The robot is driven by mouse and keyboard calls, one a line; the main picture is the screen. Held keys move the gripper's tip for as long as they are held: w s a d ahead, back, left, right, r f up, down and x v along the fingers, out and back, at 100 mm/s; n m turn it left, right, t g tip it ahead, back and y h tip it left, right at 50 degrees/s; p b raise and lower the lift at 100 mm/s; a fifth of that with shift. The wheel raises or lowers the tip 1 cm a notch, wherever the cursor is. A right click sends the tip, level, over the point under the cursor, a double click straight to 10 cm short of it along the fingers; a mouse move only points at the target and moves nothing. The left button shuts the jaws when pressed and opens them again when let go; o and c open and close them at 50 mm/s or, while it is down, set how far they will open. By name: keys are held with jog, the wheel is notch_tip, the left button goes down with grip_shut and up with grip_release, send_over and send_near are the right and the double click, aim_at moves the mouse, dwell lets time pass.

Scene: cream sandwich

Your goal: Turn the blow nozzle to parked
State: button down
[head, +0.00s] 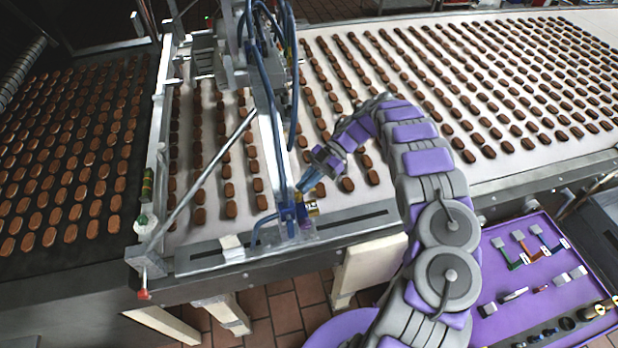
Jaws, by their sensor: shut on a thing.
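My gripper (312,178) reaches down from the upper right to the blue-hosed fitting at the near edge of the white belt. The fingertips are small and partly hidden, so the exact grip is hard to see. I cannot read any parked mark or the nozzle's exact angle.
Rows of brown biscuits cover the white belt (480,180) and the dark belt (20,262) at left. A metal frame with blue hoses (268,95) stands close left of my gripper. A purple tray (490,262) with tools lies at lower right.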

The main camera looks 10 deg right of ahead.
jog(key=shift+a+r+n+g+h+p, duration=0.15)
jog(key=shift+a+n+g+h+p, duration=0.25)
jog(key=shift+p, duration=2.5)
jog(key=p, duration=0.3)
jog(key=shift+d+n+g, duration=0.15)
jog(key=shift+n+g, duration=0.25)
jog(key=shift+f+p, duration=0.4)
jog(key=c, duration=1.4)
grip_release()
jog(key=shift+o, duration=0.8)
jog(key=shift+a+r, duration=0.15)
jog(key=shift+a, duration=0.3)
jog(key=shift+w+d, duration=0.1)
jog(key=shift+d, duration=0.05)
